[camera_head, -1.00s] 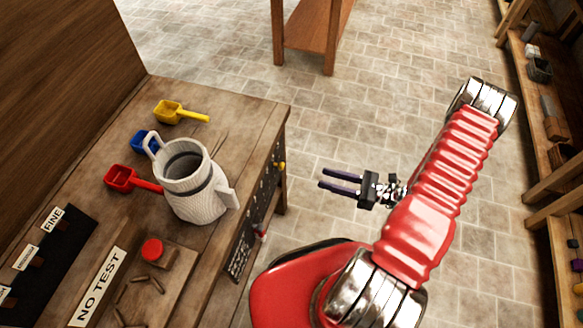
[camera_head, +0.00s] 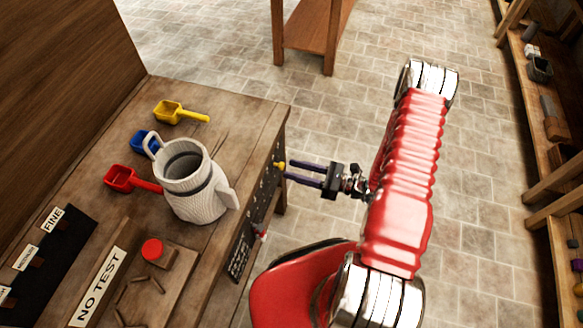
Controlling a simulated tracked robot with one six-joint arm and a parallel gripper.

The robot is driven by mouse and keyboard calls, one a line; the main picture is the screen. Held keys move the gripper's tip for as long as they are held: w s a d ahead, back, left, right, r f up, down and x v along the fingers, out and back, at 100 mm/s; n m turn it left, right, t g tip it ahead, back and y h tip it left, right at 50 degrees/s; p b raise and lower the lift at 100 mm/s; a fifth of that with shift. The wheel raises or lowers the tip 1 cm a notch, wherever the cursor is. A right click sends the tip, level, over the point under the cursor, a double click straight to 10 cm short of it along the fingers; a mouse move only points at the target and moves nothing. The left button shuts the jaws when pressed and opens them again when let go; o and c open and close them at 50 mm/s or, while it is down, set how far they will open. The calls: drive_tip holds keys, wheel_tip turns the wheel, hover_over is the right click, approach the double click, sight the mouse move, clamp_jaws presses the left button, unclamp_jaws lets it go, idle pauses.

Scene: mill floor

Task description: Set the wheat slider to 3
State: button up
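The front panel (camera_head: 268,188) of the wooden bench is dark, with marks and small knobs, seen at a steep angle. A yellow knob (camera_head: 280,165) sticks out near its far end. A red and white knob (camera_head: 261,233) sits lower, nearer to me. I cannot read which one is the wheat slider. My gripper (camera_head: 288,171) points left at the panel, its two dark fingers apart. The fingertips are at or very near the yellow knob; I cannot tell whether they touch it. Nothing shows held between them.
On the bench (camera_head: 240,108) stand a white jug (camera_head: 194,199), yellow (camera_head: 170,111), blue (camera_head: 141,141) and red (camera_head: 122,178) scoops, a red button (camera_head: 153,250) and a NO TEST sign (camera_head: 99,287). Shelves (camera_head: 550,165) stand at the right. The floor between is clear.

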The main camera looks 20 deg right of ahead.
sight(279, 165)
drive_tip(key=shift+x, duration=1.1)
clamp_jaws()
